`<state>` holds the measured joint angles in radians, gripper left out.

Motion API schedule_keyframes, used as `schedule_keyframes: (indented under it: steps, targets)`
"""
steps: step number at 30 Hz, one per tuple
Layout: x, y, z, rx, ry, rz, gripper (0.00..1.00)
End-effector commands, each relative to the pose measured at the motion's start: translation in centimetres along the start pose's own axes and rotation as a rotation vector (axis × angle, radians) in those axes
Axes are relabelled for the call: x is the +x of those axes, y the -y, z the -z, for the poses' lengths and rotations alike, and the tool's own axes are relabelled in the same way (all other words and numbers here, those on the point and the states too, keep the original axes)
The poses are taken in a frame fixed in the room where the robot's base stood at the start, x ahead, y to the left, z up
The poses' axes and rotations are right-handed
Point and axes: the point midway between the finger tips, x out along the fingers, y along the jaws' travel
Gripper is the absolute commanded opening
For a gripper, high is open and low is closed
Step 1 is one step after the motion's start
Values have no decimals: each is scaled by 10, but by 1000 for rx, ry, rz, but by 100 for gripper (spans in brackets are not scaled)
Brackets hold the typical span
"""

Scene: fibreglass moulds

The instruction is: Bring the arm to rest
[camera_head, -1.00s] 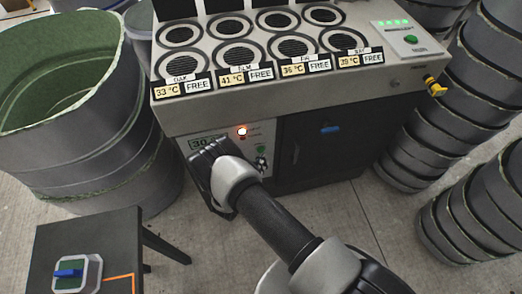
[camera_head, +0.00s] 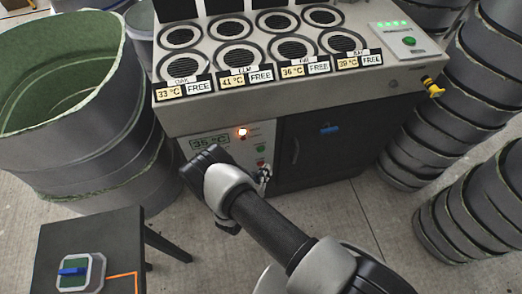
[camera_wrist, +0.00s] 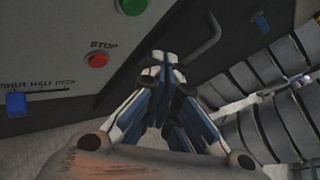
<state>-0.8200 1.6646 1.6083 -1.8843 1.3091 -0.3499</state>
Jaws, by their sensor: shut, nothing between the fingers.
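My gripper shows in the wrist view (camera_wrist: 163,65), its white, blue and dark fingers brought together at the tips with nothing between them. It hangs before the front of the grey machine (camera_head: 350,95), apart from a red STOP button (camera_wrist: 97,60) as far as I can tell. In the head view my arm reaches from the bottom right toward the machine's lower left panel. A small display (camera_head: 209,141) and a lit red-orange lamp (camera_head: 242,132) show on that panel.
A small dark table (camera_head: 60,225) with a blue-handled item (camera_head: 76,271) stands at the lower left. A large green-lined round mould (camera_head: 120,110) stands behind it. Stacks of grey round moulds (camera_head: 470,115) stand at the right. Bare floor (camera_head: 345,215) lies right of my arm.

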Motion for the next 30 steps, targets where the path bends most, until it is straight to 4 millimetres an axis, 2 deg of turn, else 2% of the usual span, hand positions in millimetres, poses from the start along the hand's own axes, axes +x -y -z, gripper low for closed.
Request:
schedule_keyframes:
  steps: [13, 17, 20, 23, 27, 30]
  targets:
    - [0, 0, -1, 1, 0, 1, 0]
    - [4, 8, -18, 45, -11, 35, 0]
    - [9, 28, -53, 145, -40, 114, 0]
    - [14, 64, -98, 295, -86, 231, 0]
    - [11, 126, -153, 529, -163, 406, 0]
    - [2, 172, -183, 701, -217, 522, 0]
